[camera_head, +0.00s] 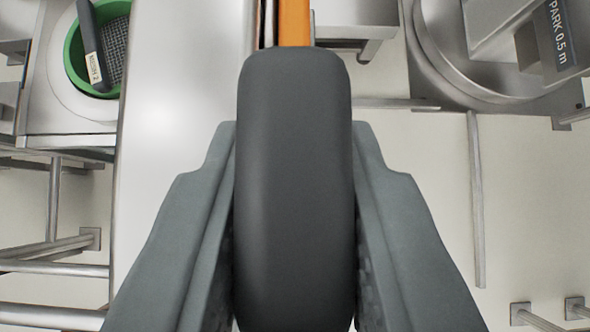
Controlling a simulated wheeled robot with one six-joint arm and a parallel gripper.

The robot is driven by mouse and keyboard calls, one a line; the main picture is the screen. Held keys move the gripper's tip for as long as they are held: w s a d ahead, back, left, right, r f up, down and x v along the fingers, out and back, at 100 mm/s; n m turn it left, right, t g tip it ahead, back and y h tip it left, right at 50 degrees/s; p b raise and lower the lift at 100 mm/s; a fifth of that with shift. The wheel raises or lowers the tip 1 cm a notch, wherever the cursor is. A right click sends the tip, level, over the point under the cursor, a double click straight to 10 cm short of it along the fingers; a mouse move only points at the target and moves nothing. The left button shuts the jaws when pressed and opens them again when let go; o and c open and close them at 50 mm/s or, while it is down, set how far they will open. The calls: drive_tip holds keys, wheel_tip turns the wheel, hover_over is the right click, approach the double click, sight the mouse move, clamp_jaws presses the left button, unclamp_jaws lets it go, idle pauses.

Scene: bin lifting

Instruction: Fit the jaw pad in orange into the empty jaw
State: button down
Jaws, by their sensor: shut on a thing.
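My gripper (295,130) has its two grey fingers closed on both sides of a dark grey rounded block (295,215), which fills the space between them in the camera_head view. An orange piece (294,22) shows just beyond the block's far end, at the top edge. It lines up with the block, but I cannot tell whether the two are joined. The block hides most of what lies ahead and below. I cannot make out an empty jaw.
A broad pale metal panel (180,130) runs along the left. A green-rimmed mesh container (72,50) with a labelled dark handle (93,45) stands at upper left. Metal legs stand on the light floor (535,215).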

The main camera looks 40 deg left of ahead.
drive_tip(key=shift+f, duration=0.65)
idle(1.0)
drive_tip(key=c, duration=1.2)
unclamp_jaws()
drive_tip(key=shift+o, duration=0.2)
drive_tip(key=v, duration=1.7)
drive_tip(key=shift+s+d+r, duration=0.1)
drive_tip(key=shift+s, duration=0.05)
